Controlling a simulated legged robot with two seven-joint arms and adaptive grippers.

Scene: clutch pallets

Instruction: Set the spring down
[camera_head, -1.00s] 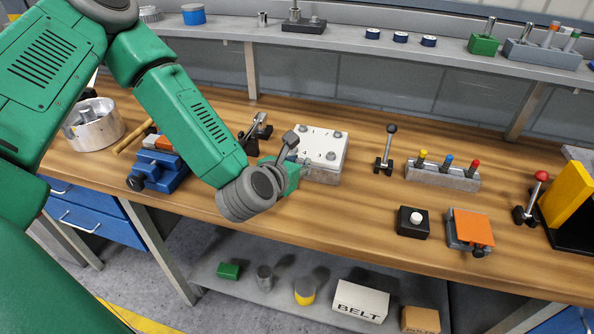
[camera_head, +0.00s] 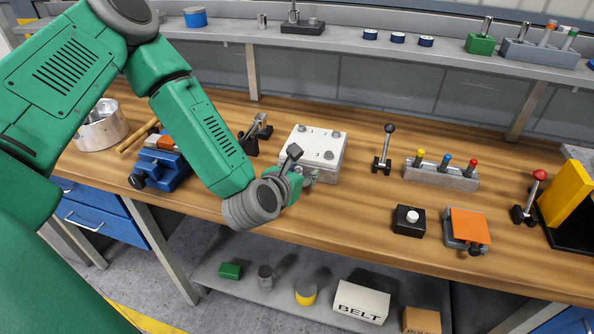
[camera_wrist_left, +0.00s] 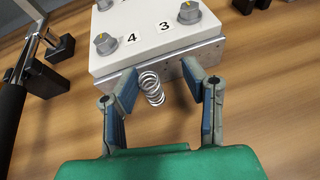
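A silver coil spring (camera_wrist_left: 151,88) shows in the left wrist view, between the fingers of my left gripper (camera_wrist_left: 160,80) and nearer the left-hand one. The fingers stand wider apart than the spring, with a clear gap on its right side. The spring is at the front of the white-topped box with numbered knobs (camera_wrist_left: 158,28); I cannot tell whether it touches the box. In the head view my left gripper (camera_head: 292,158) is at the front left of this box (camera_head: 318,143), and the spring cannot be made out. My right gripper is not in view.
A black lever stand (camera_head: 382,164), a block with coloured pegs (camera_head: 440,176), a black button box (camera_head: 408,222) and an orange-topped fixture (camera_head: 468,226) stand to the right. A blue vise (camera_head: 165,165) and a metal ring (camera_head: 100,130) are left. Bare wood lies before the box.

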